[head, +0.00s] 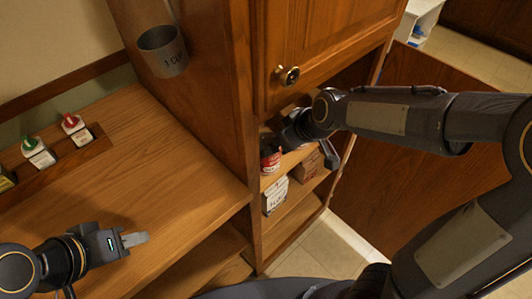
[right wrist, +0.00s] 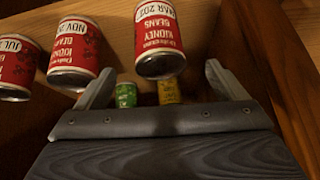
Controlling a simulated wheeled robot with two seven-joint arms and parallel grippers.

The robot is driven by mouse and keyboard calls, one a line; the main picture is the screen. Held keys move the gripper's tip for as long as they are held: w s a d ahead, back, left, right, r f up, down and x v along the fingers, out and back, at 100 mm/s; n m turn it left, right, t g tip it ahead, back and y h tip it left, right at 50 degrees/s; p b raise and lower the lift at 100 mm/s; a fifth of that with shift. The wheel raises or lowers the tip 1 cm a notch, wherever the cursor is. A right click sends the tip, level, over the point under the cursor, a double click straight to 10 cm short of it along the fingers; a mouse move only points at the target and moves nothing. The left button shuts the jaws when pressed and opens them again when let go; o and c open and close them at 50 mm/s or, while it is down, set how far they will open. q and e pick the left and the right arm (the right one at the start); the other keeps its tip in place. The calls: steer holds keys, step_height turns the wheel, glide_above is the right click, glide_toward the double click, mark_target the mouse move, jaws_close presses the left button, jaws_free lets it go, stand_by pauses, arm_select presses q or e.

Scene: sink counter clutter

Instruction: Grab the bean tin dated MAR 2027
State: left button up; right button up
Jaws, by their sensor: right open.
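In the right wrist view a red kidney bean tin with a label reading MAR 202, its last digit not legible, (right wrist: 160,40) appears upside down between my right gripper's fingers. Two similar red bean tins stand to its left, one marked NOV (right wrist: 75,52) and one marked JUL (right wrist: 16,66). My right gripper (right wrist: 160,82) is open, with no finger clearly touching the MAR tin. In the head view the right hand reaches into the cabinet, its fingers hidden, near a red tin (head: 270,157) whose date I cannot read. My left gripper (head: 134,239) is over the counter, empty.
A green tin (right wrist: 126,95) and a yellow tin (right wrist: 168,91) show beyond the right gripper's palm. A white box (head: 275,195) and a brown box (head: 307,168) sit on the cabinet shelves. A knobbed door (head: 288,75) is above; a measuring cup (head: 163,52) hangs left.

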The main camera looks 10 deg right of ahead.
arm_select(q)
steer(key=shift+s+d+f, duration=0.1)
steer(key=shift+d, duration=0.1)
steer(key=shift+f+b, duration=0.65)
steer(key=shift+b, duration=0.1)
arm_select(e)
steer(key=shift+n, duration=0.4)
steer(key=x, duration=0.9)
steer(key=shift+w+a, duration=0.15)
steer(key=shift+w, duration=0.25)
steer(key=shift+r, duration=0.1)
steer(key=c, duration=1.4)
arm_select(q)
steer(key=shift+r, duration=0.1)
arm_select(e)
steer(key=shift+r, duration=0.1)
